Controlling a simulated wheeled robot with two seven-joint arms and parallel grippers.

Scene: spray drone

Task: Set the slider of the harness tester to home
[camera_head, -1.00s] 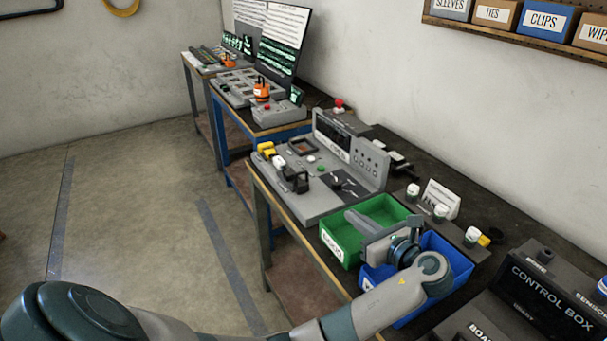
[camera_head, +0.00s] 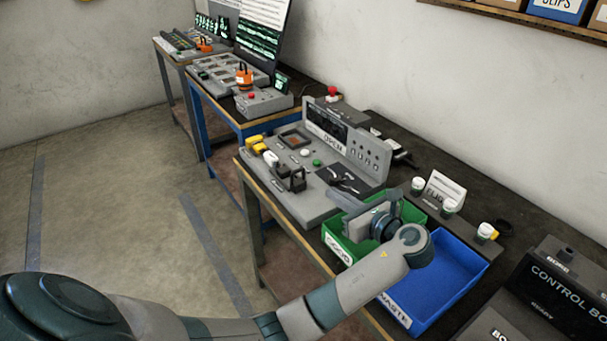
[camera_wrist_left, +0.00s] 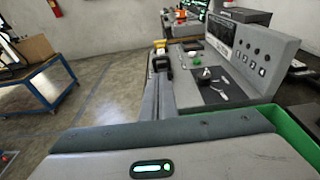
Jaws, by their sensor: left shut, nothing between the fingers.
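The harness tester (camera_head: 312,205) is a grey bench unit with an upright panel and a display reading OPEN. It also shows in the left wrist view (camera_wrist_left: 258,72). A black handle-shaped block (camera_head: 291,180) stands on its near left part, beside white and yellow connector pieces (camera_head: 256,143). I cannot tell for certain which part is the slider. My left gripper (camera_head: 340,195) is shut and empty, above the green bin at the tester's near end. In the left wrist view its fingers (camera_wrist_left: 160,95) point towards the black block (camera_wrist_left: 163,62), apparently short of it. My right gripper is out of view.
The green bin (camera_head: 336,246) and an empty blue bin (camera_head: 400,313) stand in front of the tester. White-capped jars (camera_head: 449,207) and a control box (camera_head: 555,295) are to the right. Other benches with equipment stand behind. Floor at left is clear.

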